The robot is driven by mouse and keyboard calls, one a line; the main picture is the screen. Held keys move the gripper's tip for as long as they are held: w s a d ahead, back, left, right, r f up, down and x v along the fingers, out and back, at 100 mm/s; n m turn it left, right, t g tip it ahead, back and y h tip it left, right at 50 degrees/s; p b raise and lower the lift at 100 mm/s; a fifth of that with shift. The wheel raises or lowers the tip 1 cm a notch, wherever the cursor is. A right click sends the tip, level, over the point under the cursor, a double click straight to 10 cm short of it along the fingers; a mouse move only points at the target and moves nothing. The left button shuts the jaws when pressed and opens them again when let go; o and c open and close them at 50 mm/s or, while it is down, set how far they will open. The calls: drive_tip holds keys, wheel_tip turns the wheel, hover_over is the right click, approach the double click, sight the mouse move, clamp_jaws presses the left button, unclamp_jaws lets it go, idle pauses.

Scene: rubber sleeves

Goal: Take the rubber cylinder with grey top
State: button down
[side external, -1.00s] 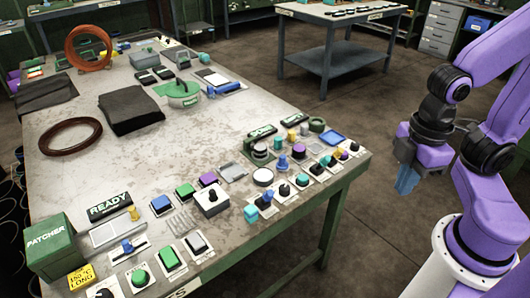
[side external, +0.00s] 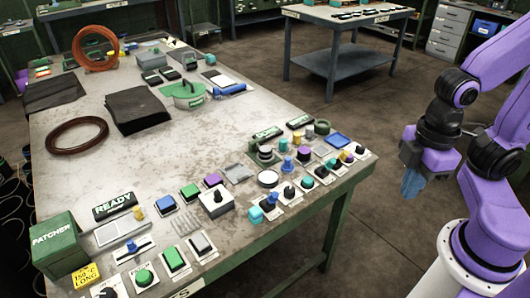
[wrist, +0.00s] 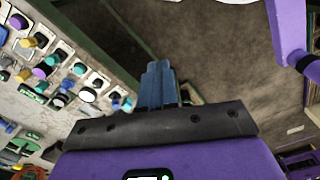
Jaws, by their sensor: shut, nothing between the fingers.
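My gripper (side external: 412,184) hangs over the floor, to the right of the table's corner and apart from everything on the table. Its blue fingers are together and empty, and they also show in the wrist view (wrist: 157,85). A short dark cylinder with a pale grey top (side external: 265,152) stands in a green holder among the controls near the table's right end. I cannot tell for sure that it is the rubber one. A dark green round piece (side external: 321,127) sits behind it to the right; its top is too small to read.
The worktable (side external: 215,125) carries several buttons and knobs along its near edge. The floor around my gripper is clear.

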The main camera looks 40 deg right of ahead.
drive_tip(key=c, duration=0.7)
unclamp_jaws()
